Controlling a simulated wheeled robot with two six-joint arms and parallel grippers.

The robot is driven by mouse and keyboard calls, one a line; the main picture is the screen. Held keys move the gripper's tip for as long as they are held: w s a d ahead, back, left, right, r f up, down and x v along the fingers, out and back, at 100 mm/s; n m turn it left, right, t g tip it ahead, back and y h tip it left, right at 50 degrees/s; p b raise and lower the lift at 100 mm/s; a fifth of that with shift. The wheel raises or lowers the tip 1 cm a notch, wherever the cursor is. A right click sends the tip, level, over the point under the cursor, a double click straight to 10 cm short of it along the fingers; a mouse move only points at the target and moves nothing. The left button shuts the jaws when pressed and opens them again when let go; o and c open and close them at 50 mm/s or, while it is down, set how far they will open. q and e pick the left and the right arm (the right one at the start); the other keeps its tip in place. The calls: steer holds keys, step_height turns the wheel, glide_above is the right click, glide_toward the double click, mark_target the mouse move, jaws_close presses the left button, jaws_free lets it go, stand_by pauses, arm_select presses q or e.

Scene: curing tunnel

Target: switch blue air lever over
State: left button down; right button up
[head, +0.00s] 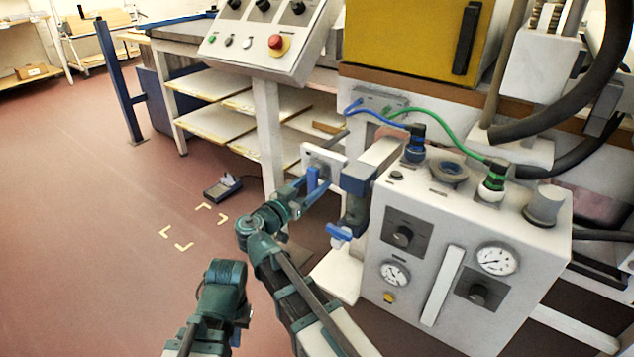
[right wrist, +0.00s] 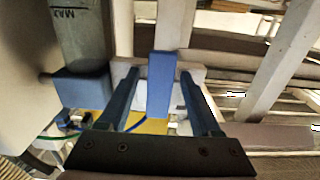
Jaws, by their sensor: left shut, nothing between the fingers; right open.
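The blue air lever (head: 312,180) stands upright in front of a white plate (head: 322,158), left of the grey control box. In the right wrist view the lever (right wrist: 162,85) is a flat blue bar between my fingers. My right gripper (head: 308,190) is open around it, with one finger on each side and gaps visible in the right wrist view (right wrist: 160,108). My left gripper (head: 240,325) is low in the head view, apart from the lever, shut and empty; its fingertips are mostly hidden.
A blue air unit (head: 355,195) with a light-blue tap sits just right of the lever. The control box (head: 450,255) bears gauges and knobs. A blue hose (head: 385,115) runs above. Floor at left is open, with a small pedal (head: 222,188) on it.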

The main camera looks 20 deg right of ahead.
jaws_close()
stand_by(1.3)
